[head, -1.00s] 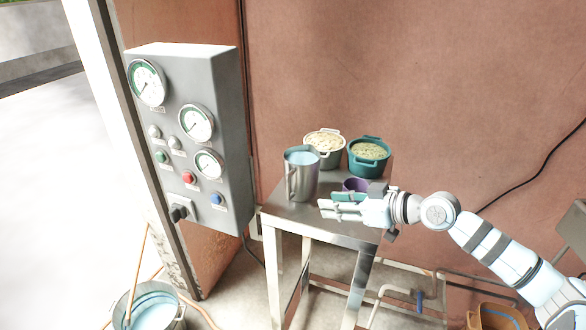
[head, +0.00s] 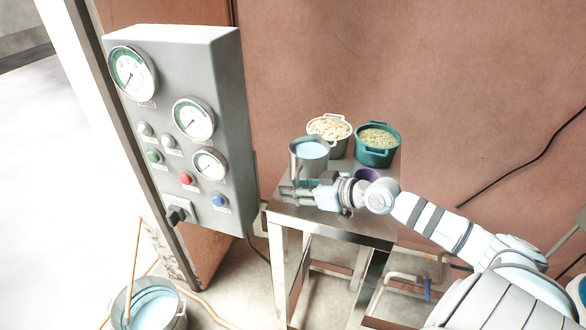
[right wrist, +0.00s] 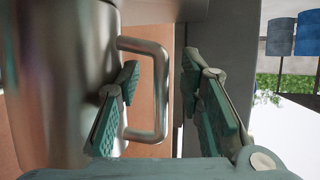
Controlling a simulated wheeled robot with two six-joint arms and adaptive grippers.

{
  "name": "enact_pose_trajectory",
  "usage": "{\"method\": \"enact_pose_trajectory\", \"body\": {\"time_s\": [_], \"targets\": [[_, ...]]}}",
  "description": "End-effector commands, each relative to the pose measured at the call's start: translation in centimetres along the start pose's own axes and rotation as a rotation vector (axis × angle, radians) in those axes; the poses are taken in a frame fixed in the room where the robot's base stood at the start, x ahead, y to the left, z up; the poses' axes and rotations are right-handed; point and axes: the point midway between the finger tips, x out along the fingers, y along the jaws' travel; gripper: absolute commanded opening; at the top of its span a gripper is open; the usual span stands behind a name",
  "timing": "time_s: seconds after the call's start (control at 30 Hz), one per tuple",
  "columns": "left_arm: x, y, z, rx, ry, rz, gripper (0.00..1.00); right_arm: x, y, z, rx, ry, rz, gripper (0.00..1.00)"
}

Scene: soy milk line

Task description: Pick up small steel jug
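The small steel jug (head: 309,165) stands upright on the steel table (head: 345,225), with pale bluish liquid inside. My right gripper (head: 297,192) is low in front of the jug in the head view. In the right wrist view, the jug's body (right wrist: 60,70) fills the left side and its squared handle (right wrist: 160,90) lies between the two teal-padded fingers of my right gripper (right wrist: 163,75). The fingers are apart, with a gap on the right side of the handle. I cannot tell whether the left finger reaches inside the handle loop. My left gripper is not in view.
Behind the jug stand a cream pot (head: 330,131) and a teal pot (head: 377,150) with grainy contents. A purple cup (head: 367,175) is partly hidden by my right arm. A grey gauge panel (head: 215,120) is at the left, and a bucket (head: 150,308) is on the floor.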

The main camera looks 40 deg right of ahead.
Motion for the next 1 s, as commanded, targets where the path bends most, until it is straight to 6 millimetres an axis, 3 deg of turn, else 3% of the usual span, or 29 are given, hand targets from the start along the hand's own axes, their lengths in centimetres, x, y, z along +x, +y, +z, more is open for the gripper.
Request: {"method": "enact_pose_trajectory", "body": {"time_s": [0.13,0.33,1.0], "targets": [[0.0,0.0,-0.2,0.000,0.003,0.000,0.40,0.0,0.0,-0.1,-0.001,-0.001,-0.001,0.31],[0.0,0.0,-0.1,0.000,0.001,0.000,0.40,0.2,-0.1,-0.2,-0.002,0.001,-0.004,0.00],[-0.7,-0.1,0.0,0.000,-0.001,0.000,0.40,-0.1,-0.2,-1.0,-0.007,0.005,-0.005,0.00]]}}
